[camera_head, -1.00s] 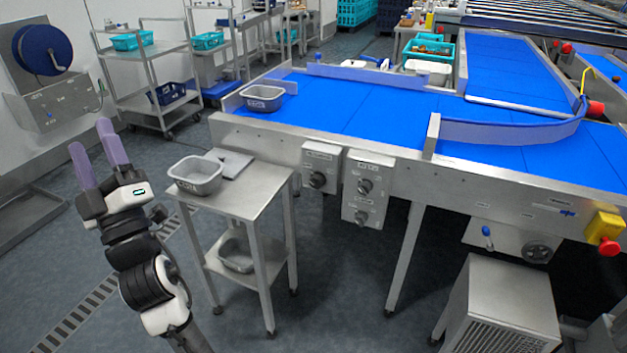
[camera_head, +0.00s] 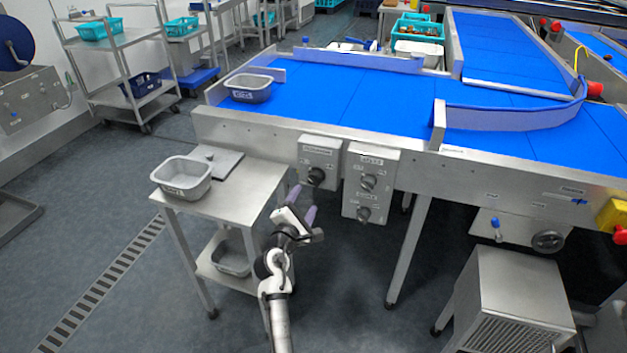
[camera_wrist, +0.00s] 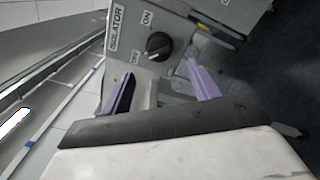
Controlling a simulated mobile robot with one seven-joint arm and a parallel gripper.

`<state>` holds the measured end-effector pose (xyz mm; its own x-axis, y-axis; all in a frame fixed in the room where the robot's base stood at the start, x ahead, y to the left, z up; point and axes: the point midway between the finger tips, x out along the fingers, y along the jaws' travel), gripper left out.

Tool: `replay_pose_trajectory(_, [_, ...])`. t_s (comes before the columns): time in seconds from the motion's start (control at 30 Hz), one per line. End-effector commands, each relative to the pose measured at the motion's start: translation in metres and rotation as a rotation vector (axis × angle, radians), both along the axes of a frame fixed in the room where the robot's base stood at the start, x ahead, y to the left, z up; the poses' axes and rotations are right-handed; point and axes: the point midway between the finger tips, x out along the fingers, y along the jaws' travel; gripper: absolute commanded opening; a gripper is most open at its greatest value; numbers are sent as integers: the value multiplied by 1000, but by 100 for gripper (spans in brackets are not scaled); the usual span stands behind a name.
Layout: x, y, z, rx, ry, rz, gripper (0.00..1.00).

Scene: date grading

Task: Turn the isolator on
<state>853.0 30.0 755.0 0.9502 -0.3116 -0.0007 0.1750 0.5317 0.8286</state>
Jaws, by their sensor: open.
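The isolator (camera_head: 320,158) is a grey box with a black rotary knob on the front of the conveyor frame. In the wrist view its plate (camera_wrist: 125,47) reads "ISOLATOR", with "ON" and "OFF" marks beside the black knob (camera_wrist: 158,45). The knob's pointer appears to lie nearer the OFF side, but I cannot tell exactly. My gripper (camera_head: 303,202) is open, its two purple fingers just below and left of the isolator in the head view. In the wrist view the fingers (camera_wrist: 162,80) are spread with the knob beyond and between them, apart from it.
A second control box (camera_head: 368,182) with two knobs is close on the isolator's right. A steel side table (camera_head: 235,195) with a grey tub (camera_head: 182,176) is on the left. The blue conveyor (camera_head: 360,95) is above. A yellow-and-red emergency stop (camera_head: 614,218) is at far right.

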Motion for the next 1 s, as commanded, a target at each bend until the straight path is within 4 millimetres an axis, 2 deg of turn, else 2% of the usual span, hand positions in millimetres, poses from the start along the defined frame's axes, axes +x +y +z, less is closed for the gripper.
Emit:
replay_pose_trajectory(0.03, [12, -4, 3, 3, -1, -1, 61])
replay_pose_trajectory(0.2, [46, -15, 2, 6, 0, -1, 61])
replay_pose_trajectory(0.4, [76, -24, 1, 6, -2, 0, 61])
replay_pose_trajectory(0.6, [90, -29, 1, 5, -2, 1, 61])
replay_pose_trajectory(0.9, [92, -29, 0, 5, -2, 3, 61])
replay_pose_trajectory(0.93, [92, -29, 0, 5, -2, 3, 60])
replay_pose_trajectory(1.0, [91, -29, 0, 5, -2, 3, 51])
